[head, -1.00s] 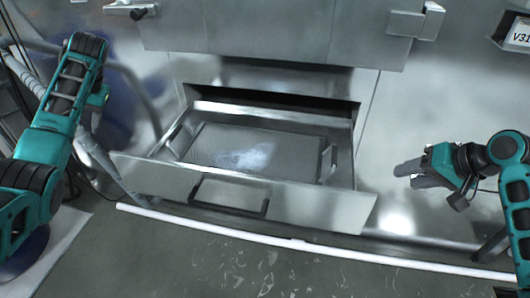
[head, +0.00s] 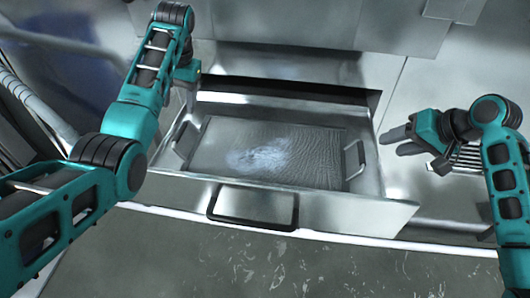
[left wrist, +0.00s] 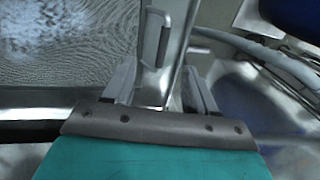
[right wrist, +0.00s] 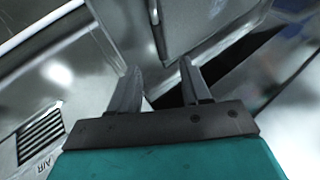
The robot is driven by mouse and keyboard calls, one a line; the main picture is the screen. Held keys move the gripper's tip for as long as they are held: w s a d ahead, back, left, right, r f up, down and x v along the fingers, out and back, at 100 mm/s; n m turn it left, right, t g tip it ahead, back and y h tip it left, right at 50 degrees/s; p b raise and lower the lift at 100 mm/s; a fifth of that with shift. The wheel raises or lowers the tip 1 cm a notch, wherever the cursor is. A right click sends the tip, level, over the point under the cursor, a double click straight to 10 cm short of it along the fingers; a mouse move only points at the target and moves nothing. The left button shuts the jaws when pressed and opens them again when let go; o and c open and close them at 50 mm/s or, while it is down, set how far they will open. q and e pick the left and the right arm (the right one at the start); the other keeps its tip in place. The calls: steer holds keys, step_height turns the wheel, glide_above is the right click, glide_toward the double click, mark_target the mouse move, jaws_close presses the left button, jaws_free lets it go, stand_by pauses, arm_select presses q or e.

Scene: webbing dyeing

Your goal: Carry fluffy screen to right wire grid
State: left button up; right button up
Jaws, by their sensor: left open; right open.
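The fluffy screen (head: 310,150), a grey mesh panel with a whitish fuzzy patch, lies in the pulled-out metal drawer (head: 345,210). It has a left handle (head: 185,138) and a right handle (head: 354,158). My left gripper (head: 190,98) is above the drawer's left back corner, partly hidden by its arm. In the left wrist view its open fingers (left wrist: 160,88) are empty, with a screen handle (left wrist: 155,40) just beyond them. My right gripper (head: 392,142) is open and empty, just right of the drawer; its fingers also show in the right wrist view (right wrist: 160,78). I cannot identify the right wire grid.
The drawer front has a dark pull handle (head: 252,208). A slotted vent (right wrist: 40,135) lies on the metal surface to the right. Steel cabinet faces (head: 290,20) stand behind the drawer. The floor (head: 300,270) in front is clear.

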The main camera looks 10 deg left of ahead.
mark_target(178, 134)
arm_select(q)
steer(key=shift+f, duration=0.1)
arm_select(e)
steer(key=shift+f, duration=0.1)
arm_select(q)
steer(key=a+f, duration=0.1)
steer(key=f, duration=0.7)
steer(key=a+f, duration=0.1)
steer(key=f, duration=0.3)
steer(key=shift+a+f, duration=0.25)
steer(key=shift+a, duration=0.05)
arm_select(e)
steer(key=x, duration=1.2)
steer(key=shift+w+a+f, duration=0.15)
steer(key=shift+a+f, duration=0.05)
steer(key=shift+f, duration=0.1)
arm_select(q)
steer(key=c, duration=0.9)
arm_select(e)
steer(key=c, duration=0.9)
arm_select(q)
steer(key=shift+a, duration=0.1)
jaws_close()
arm_select(e)
steer(key=shift+d, duration=0.1)
arm_select(q)
steer(key=shift+a, duration=0.15)
arm_select(e)
steer(key=shift+d+f, duration=0.1)
